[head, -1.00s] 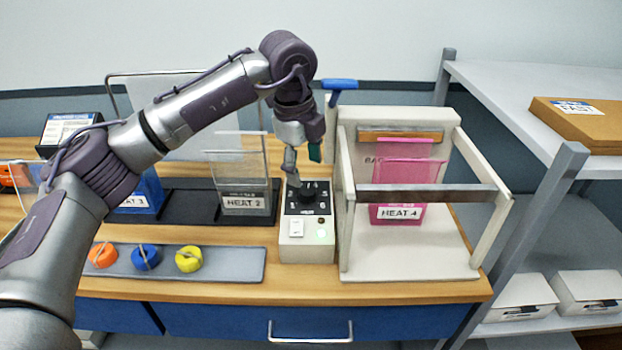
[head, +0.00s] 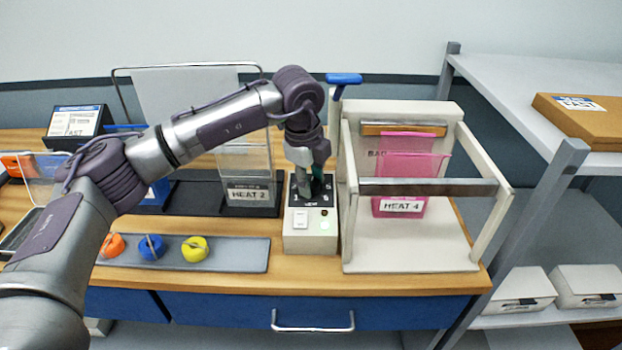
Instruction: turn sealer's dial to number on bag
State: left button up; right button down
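The sealer (head: 465,260) is a cream frame with a dark bar across its front and a blue-handled lever (head: 343,79). A pink bag (head: 412,168) labelled "HEAT 4" stands inside it. The control box (head: 297,241) stands at the sealer's left, with a black dial face, a white switch and a lit green light. My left gripper (head: 311,186) points down onto the dial face, its fingertips at the dial. The fingers and wrist hide the knob and most numbers, so the dial's setting and the finger gap cannot be made out. My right gripper is not in view.
A clear bag labelled "HEAT 2" (head: 248,196) stands in a black rack left of the control box. A grey tray (head: 225,262) in front holds orange, blue and yellow rolls. A grey shelf unit (head: 562,165) with a brown box (head: 580,118) stands at right.

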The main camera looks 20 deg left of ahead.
pick_arm(q)
jog(key=c, duration=0.4)
jog(key=shift+m+b, duration=0.5)
jog(key=shift+m, duration=1)
jog(key=o, duration=1.2)
jog(key=shift+c, duration=0.2)
notch_tip(320, 180, up, 12)
jog(key=s, duration=0.1)
jog(key=shift+s+a, duration=0.35)
jog(key=shift+s, duration=0.05)
